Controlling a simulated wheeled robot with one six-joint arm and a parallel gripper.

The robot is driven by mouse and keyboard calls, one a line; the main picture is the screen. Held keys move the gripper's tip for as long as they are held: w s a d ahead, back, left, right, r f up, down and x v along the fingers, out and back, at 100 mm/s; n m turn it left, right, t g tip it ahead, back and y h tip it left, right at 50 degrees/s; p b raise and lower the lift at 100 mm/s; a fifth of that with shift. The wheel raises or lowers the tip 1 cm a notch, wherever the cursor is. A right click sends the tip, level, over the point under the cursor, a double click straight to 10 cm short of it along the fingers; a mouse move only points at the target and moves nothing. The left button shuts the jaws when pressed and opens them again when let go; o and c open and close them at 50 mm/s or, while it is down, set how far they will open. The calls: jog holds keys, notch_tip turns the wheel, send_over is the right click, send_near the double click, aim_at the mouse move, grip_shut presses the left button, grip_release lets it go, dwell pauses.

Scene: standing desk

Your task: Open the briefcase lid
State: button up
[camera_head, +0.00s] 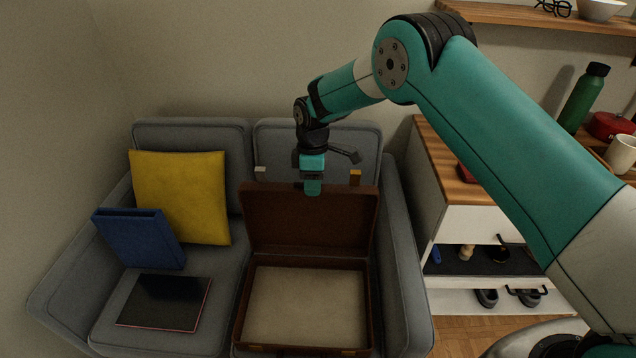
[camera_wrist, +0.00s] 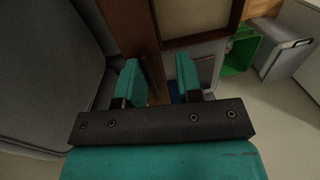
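The brown briefcase (camera_head: 308,304) lies on the right seat of the grey sofa, with its beige inside showing. Its lid (camera_head: 308,222) stands raised at the back, close to upright. My gripper (camera_head: 312,187) is at the middle of the lid's top edge, with a teal finger overlapping that edge. In the wrist view my gripper (camera_wrist: 160,80) has its two teal fingers apart. The brown lid (camera_wrist: 128,28) runs down toward the gap between them. I cannot tell whether a finger touches the lid.
A yellow cushion (camera_head: 180,196), a blue binder (camera_head: 138,238) and a dark flat laptop-like item (camera_head: 166,301) are on the sofa's left side. A wooden-topped cabinet (camera_head: 447,176) stands right of the sofa. A green bin (camera_wrist: 241,52) shows in the wrist view.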

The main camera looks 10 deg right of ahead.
jog(key=shift+a, duration=0.1)
notch_tip(320, 180, up, 17)
jog(key=w, duration=0.2)
jog(key=shift+d+r, duration=0.15)
jog(key=shift+d, duration=0.25)
jog(key=shift+w, duration=0.1)
